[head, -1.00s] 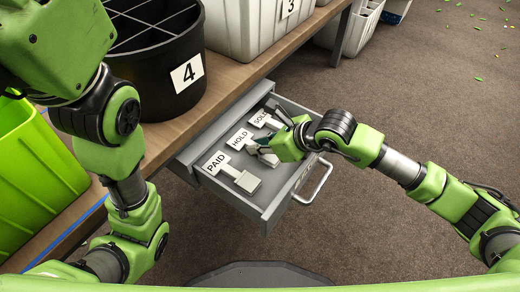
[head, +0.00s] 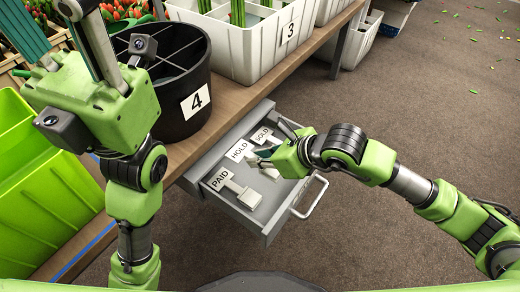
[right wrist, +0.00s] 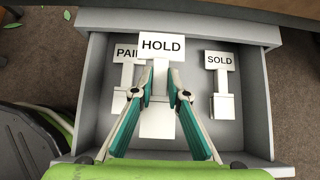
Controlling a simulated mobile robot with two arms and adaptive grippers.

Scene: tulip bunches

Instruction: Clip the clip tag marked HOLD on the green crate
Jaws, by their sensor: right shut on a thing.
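The HOLD clip tag (head: 240,151) is white with black letters and stands out over the open grey drawer. My right gripper (head: 262,159) is shut on it; in the right wrist view, the fingers (right wrist: 160,97) sit on both sides of the HOLD tag's stem (right wrist: 159,122). There the tag looks larger than its neighbours and covers part of the PAID tag. The green crate (head: 42,205) stands at the left on the bench, partly hidden by my left arm. My left gripper (head: 58,25) is up beside the crate, its fingers apart and empty.
The PAID tag (head: 221,180) and SOLD tag (head: 262,134) lie in the drawer (head: 272,225). A black divided bucket marked 4 (head: 180,118) and a white bin marked 3 (head: 260,55) stand on the bench. Open floor lies to the right.

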